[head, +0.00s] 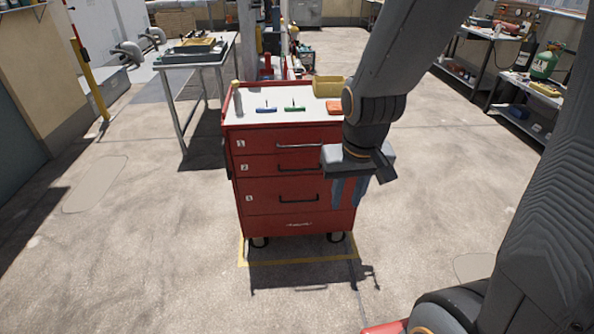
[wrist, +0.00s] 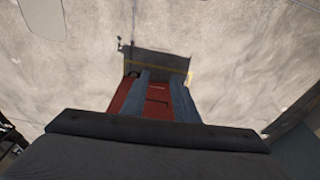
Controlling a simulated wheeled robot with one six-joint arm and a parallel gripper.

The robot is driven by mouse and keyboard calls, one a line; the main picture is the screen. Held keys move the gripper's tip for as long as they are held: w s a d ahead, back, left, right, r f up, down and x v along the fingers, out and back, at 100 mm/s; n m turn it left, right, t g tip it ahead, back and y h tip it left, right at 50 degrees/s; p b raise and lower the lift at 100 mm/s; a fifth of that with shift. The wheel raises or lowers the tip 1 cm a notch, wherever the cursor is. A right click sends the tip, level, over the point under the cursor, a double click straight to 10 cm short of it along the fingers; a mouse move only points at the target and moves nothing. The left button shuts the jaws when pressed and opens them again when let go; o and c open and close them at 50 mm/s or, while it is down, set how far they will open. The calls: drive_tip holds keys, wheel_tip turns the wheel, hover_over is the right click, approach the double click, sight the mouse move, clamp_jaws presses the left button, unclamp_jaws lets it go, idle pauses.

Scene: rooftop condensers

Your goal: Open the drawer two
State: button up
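The red tool cart (head: 262,190) stands in the middle of the head view, its numbered drawers all looking shut. Drawer two (head: 262,167) is the second from the top, with a "2" label at its left and a dark bar handle (head: 296,168). My gripper (head: 349,202) hangs in front of the cart's right side, fingers pointing down, and hides the right end of drawer two. Its two blue-grey fingers are apart and empty. In the wrist view my gripper (wrist: 155,85) is open too, with the red cart front (wrist: 155,112) showing between the fingers.
The cart top (head: 283,98) holds a blue and a green tool, and a yellow bin (head: 328,86). A metal table (head: 196,61) stands behind left. A workbench (head: 500,85) with a green gas cylinder (head: 545,62) is at right. The floor before the cart is clear.

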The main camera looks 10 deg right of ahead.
drive_tip(key=w+d+f+m+t+y+b, duration=0.1)
drive_tip(key=w+d+f+m+t+b, duration=0.15)
drive_tip(key=w+f+b, duration=0.7)
drive_tip(key=w+d+f+m+t+b, duration=0.15)
drive_tip(key=w+t+b, duration=0.25)
drive_tip(key=w, duration=1)
drive_tip(key=w+d+f+m+t+y+b, duration=0.1)
drive_tip(key=w+d+f+t+b, duration=0.15)
drive_tip(key=w+f+b, duration=0.65)
drive_tip(key=m+t+y+b, duration=0.2)
drive_tip(key=t+y+b, duration=0.15)
drive_tip(key=b, duration=0.35)
approach(299, 170)
wheel_tip(299, 170, up, 4)
drive_tip(key=w+d, duration=0.2)
drive_tip(key=w, duration=0.1)
wheel_tip(299, 170, down, 8)
drive_tip(key=w+y+b, duration=0.1)
drive_tip(key=y+b, duration=0.6)
drive_tip(key=b, duration=0.2)
drive_tip(key=shift+m+t, duration=0.25)
drive_tip(key=shift+m, duration=0.25)
drive_tip(key=x, duration=0.4)
drive_tip(key=b+x, duration=0.1)
drive_tip(key=x, duration=0.2)
drive_tip(key=shift+w+a+r, duration=0.15)
drive_tip(key=shift+a+r, duration=0.15)
drive_tip(key=shift+a, duration=0.1)
drive_tip(key=shift+c, duration=0.2)
clamp_jaws()
